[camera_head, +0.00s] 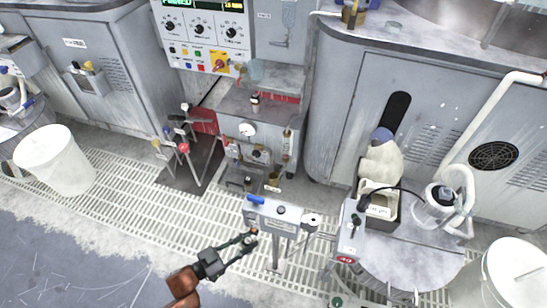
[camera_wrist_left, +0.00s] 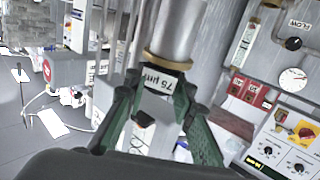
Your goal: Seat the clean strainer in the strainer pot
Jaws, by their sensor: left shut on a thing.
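My left gripper (camera_head: 249,238) reaches in from the lower left in the head view, in front of the grey stand. In the left wrist view its green fingers (camera_wrist_left: 161,88) close around a part with a white "75 µm" label. A metal cylinder with a brass ring (camera_wrist_left: 172,38), which looks like the strainer, extends beyond the fingertips. The gripped part is too small to make out in the head view. A small brownish pot (camera_head: 272,182) with a white label sits behind the stand; I cannot tell if it is the strainer pot. My right gripper is not in view.
The grey stand (camera_head: 283,213) carries a blue-handled item. A round white-rimmed cup (camera_head: 311,220) is at its right. White buckets (camera_head: 62,160) stand at both sides. The slatted floor (camera_head: 130,200) has free room to the left.

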